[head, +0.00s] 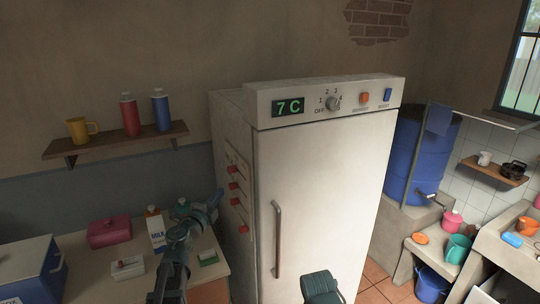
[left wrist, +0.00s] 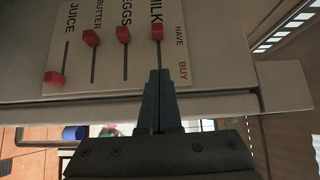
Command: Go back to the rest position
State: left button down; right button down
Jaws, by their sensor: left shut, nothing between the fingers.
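My left gripper (head: 217,195) is beside the left side of the white fridge (head: 325,190), near its list panel. In the left wrist view its fingers (left wrist: 158,75) are together and empty, below the milk slider knob (left wrist: 157,32), with a small gap in the picture; contact cannot be told. The panel (left wrist: 108,60) has red knobs for juice, butter, eggs and milk. The butter, eggs and milk knobs stand at the HAVE end; the juice knob (left wrist: 54,78) stands at the BUY end. The fridge door is shut and its display (head: 289,107) reads 7 C.
A milk carton (head: 155,226), a pink box (head: 109,233) and a white tray (head: 127,268) stand on the counter at left, close to my left arm. A wall shelf (head: 115,144) holds a mug and two bottles. A blue barrel (head: 418,150) stands right of the fridge.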

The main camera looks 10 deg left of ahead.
pick_arm(q)
jog(key=s+d+f+n+g+y+b, duration=0.1)
jog(key=s+d+f+n+g+y, duration=0.4)
jog(key=f+n, duration=0.3)
jog(key=s+d+f+n+g+y, duration=0.3)
jog(key=s+d+f+n+g, duration=0.2)
jog(key=s+f+n, duration=0.3)
jog(key=s+d+f+g+h, duration=0.1)
jog(key=s+d+f+g, duration=0.2)
jog(key=s+d, duration=0.3)
jog(key=s+d+f+g+h, duration=0.2)
jog(key=s+d+f+g, duration=0.2)
jog(key=s, duration=0.8)
jog(key=shift+d+f+g+h, duration=0.3)
jog(key=shift+d+g, duration=0.3)
jog(key=shift+d, duration=0.35)
jog(key=shift+w, duration=0.1)
